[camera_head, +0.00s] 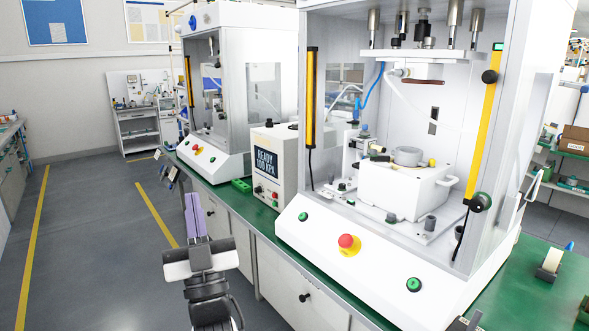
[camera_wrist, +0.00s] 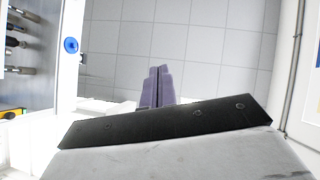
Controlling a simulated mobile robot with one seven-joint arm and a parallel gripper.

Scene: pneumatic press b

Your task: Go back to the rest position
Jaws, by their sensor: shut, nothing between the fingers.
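My gripper (camera_head: 194,216) is in the lower left of the head view, in front of the green bench and over the floor. Its two purple fingers point up in the picture and lie together with nothing between them. It touches nothing that I can see. In the wrist view the purple fingers (camera_wrist: 157,88) are closed in the middle, against a tiled pale surface. The near press (camera_head: 345,245) stands on the bench to the right of my gripper, with a red button (camera_head: 346,241) and green buttons on its front.
The green bench (camera_head: 262,222) runs along the right of my gripper. A second press (camera_head: 222,163) and a control box reading READY 100 KPA (camera_head: 270,165) stand on it. A tape dispenser (camera_head: 549,266) is at the right. The grey floor (camera_head: 95,230) at left is clear.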

